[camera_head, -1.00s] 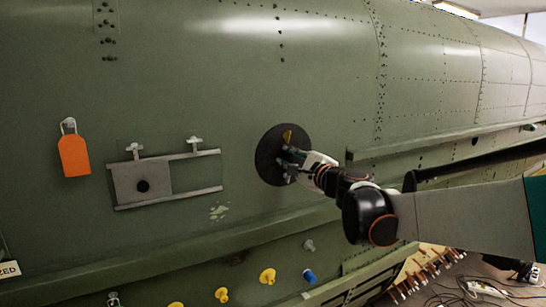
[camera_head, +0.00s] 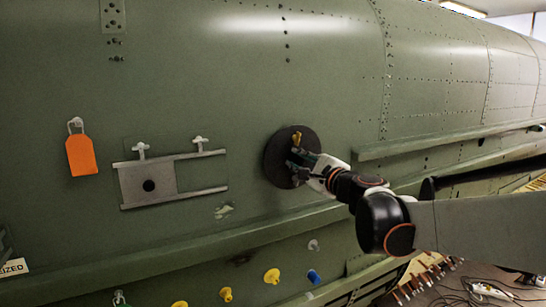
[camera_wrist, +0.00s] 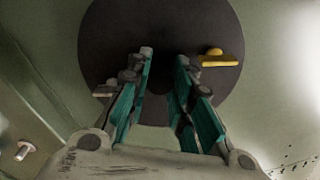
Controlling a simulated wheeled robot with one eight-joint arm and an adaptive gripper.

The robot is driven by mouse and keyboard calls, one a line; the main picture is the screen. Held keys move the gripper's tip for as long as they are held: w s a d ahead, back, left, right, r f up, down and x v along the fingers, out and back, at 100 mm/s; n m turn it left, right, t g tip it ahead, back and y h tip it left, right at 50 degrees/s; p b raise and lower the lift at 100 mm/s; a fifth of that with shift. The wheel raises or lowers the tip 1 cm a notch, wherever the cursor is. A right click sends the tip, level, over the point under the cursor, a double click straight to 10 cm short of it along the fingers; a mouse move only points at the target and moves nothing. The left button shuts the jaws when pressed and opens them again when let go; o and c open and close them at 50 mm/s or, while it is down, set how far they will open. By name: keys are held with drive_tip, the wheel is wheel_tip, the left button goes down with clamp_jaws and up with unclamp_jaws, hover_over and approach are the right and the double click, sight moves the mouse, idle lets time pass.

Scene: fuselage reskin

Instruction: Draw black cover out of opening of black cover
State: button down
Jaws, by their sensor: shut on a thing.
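The black cover (camera_head: 276,156) is a round dark disc on the green fuselage side, right of the middle in the head view. It fills the upper middle of the wrist view (camera_wrist: 112,28). A small yellow piece (camera_head: 297,136) sits on its face near the rim; it also shows in the wrist view (camera_wrist: 217,58). My gripper (camera_head: 297,166) is shut on the cover, its fingers reaching to the middle of the face (camera_wrist: 165,56). The part gripped between the fingertips is hard to make out. The opening is hidden; I cannot tell whether the cover stands off the skin.
A grey plate in rails (camera_head: 150,186) and an orange tag (camera_head: 81,155) are on the skin to the left. A ledge (camera_head: 200,246) runs below, with yellow plugs (camera_head: 272,276) and a blue plug (camera_head: 313,277) under it. Cables (camera_head: 488,290) lie on the floor at right.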

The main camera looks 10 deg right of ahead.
sight(301, 162)
drive_tip(key=shift+s+d, duration=0.15)
drive_tip(key=shift+s, duration=0.25)
drive_tip(key=shift+v, duration=1.45)
